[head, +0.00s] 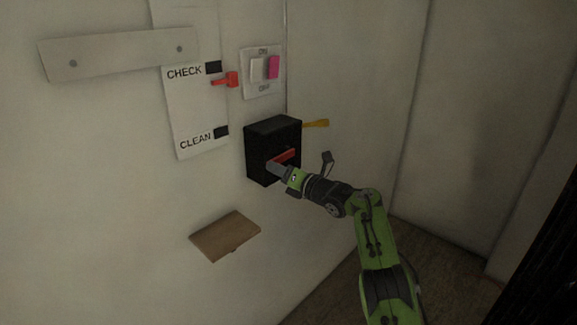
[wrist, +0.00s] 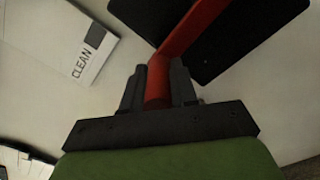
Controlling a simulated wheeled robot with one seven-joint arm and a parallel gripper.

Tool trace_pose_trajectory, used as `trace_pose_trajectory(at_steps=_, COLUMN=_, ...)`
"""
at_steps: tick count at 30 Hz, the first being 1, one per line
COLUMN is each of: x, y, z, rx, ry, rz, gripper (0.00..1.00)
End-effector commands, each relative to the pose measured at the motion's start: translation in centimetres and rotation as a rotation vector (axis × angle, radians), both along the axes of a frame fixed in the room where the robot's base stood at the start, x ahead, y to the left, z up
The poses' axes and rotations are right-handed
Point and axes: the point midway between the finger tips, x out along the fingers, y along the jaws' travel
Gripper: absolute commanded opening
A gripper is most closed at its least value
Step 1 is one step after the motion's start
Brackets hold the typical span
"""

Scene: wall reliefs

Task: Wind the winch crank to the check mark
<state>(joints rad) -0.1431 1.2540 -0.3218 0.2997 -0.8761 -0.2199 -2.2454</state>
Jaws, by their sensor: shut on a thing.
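The winch is a black box (head: 262,146) on the wall with a red crank (head: 287,155) on its front. In the wrist view the crank's red arm (wrist: 196,32) runs from upper right down to a red handle (wrist: 158,82). My gripper (head: 275,170) is at the lower front of the box. In the wrist view its two dark fingers (wrist: 158,88) are shut on the handle, one on each side. A white panel has a CHECK mark (head: 213,67) above and a CLEAN mark (head: 221,132) below. A red pointer (head: 226,80) sits beside the panel, slightly below CHECK.
A switch plate (head: 257,72) marked ON and OFF, with a pink part, is above the box. A yellow lever (head: 315,123) sticks out at the box's right. A brown board (head: 225,235) is on the wall below. A pale plate (head: 120,52) is at upper left.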

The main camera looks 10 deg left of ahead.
Motion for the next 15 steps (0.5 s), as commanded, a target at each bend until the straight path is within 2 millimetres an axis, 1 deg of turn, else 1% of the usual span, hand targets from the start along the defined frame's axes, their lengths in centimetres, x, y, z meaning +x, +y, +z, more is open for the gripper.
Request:
trace_pose_trajectory(at_steps=1, x=0.1, y=-0.1, z=-1.2, rx=-0.023, ry=-0.020, rz=-0.002, gripper=0.00)
trace_pose_trajectory(at_steps=11, x=0.1, y=0.0, z=-3.2, rx=-0.176, ry=-0.228, rz=-0.004, gripper=0.00)
trace_pose_trajectory(at_steps=15, x=0.4, y=-0.2, z=-4.0, rx=-0.253, ry=-0.330, rz=-0.005, gripper=0.00)
